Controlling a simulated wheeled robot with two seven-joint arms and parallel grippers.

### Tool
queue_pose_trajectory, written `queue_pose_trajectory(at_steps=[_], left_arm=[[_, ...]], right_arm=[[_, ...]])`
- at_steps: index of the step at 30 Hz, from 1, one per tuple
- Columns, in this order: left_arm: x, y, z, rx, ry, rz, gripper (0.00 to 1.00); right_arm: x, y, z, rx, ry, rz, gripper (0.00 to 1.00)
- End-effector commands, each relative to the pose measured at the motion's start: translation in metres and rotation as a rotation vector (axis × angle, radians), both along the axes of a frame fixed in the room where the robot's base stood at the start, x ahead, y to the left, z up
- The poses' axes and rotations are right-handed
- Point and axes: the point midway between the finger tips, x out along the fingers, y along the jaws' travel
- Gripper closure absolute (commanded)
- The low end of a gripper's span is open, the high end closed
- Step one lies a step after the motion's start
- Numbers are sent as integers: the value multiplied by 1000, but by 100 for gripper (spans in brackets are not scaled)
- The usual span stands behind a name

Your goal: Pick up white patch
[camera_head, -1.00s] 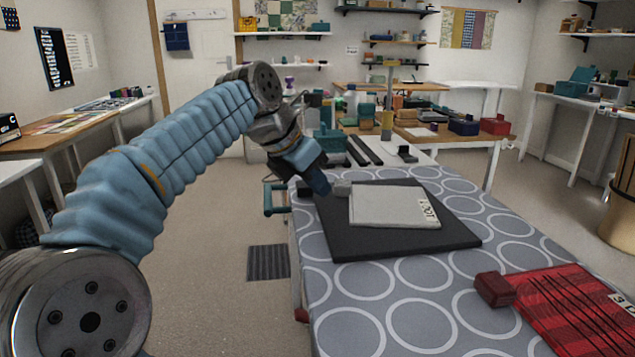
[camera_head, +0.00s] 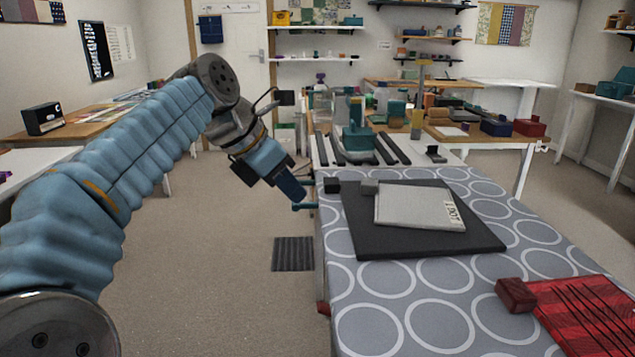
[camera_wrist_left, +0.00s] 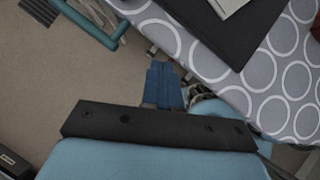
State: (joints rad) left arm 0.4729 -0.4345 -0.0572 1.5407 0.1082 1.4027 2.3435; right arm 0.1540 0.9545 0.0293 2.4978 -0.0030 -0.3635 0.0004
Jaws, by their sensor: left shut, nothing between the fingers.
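The white patch (camera_head: 412,206), a pale flat piece with a printed label at its right end, lies on a black mat (camera_head: 375,241) on the table. My left gripper (camera_head: 300,198) is shut and empty, just off the table's left edge, to the left of the mat and apart from the patch. In the left wrist view its blue fingers (camera_wrist_left: 163,75) are together, and a corner of the patch (camera_wrist_left: 226,5) shows at the top. My right gripper is not in view.
The table (camera_head: 390,308) has a grey cloth with white rings. A red striped fabric (camera_head: 590,318) and a dark red block (camera_head: 515,295) lie at front right. Dark bars lie behind.

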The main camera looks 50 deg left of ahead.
Motion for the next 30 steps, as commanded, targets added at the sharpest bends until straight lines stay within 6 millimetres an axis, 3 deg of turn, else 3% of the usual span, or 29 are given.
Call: queue_pose_trajectory(at_steps=[4,8,30], left_arm=[[-8,1,0,24,-5,-34,100],[-6,1,0,140,-25,-205,100],[25,-1,1,1404,-278,-2027,100]], right_arm=[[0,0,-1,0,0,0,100],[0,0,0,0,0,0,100],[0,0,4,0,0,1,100]])
